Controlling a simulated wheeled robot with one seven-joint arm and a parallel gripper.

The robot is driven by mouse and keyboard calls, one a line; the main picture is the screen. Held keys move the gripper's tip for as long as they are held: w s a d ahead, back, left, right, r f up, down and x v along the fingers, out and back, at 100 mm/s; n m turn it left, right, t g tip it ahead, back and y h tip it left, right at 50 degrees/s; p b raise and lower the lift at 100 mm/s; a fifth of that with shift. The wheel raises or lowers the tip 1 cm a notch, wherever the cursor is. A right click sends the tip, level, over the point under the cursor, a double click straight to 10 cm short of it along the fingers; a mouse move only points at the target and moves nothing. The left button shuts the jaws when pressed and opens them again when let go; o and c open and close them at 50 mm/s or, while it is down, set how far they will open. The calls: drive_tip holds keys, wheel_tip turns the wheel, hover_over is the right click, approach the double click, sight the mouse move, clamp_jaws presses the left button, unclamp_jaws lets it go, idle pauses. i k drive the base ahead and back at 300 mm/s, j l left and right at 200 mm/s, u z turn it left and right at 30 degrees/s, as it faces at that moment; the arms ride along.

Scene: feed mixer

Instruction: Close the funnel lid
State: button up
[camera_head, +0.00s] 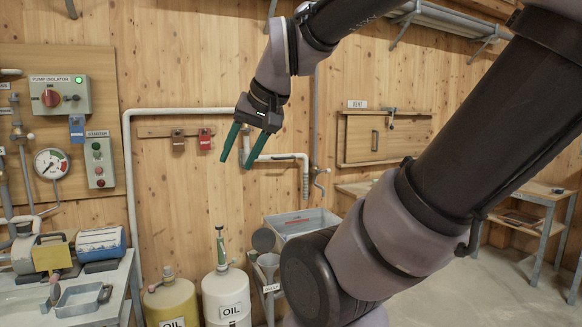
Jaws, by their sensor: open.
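The funnel (268,260) is a grey cone in a stand at the lower middle, beside the white oil container. A round grey disc, which looks like the funnel lid (263,240), stands tilted up at the back of the funnel mouth, so the mouth appears uncovered. My gripper (236,163) hangs in the air above the funnel and slightly to its left, in front of the wooden wall. Its two green fingers are spread and empty, pointing down, well apart from the lid. My arm hides part of the area right of the funnel.
A white oil container (226,297) with a green-topped pump and a yellow one (172,305) stand left of the funnel. A grey bin (305,221) is behind it to the right. A pipe (280,157) runs along the wall near my gripper. A bench (70,300) is at left.

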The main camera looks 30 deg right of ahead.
sight(263, 240)
drive_tip(key=i+l, duration=0.2)
drive_tip(key=l, duration=0.15)
drive_tip(key=i+l+u, duration=0.1)
drive_tip(key=l, duration=0.25)
drive_tip(key=i+l+u, duration=0.1)
drive_tip(key=i+l, duration=0.3)
drive_tip(key=l, duration=0.3)
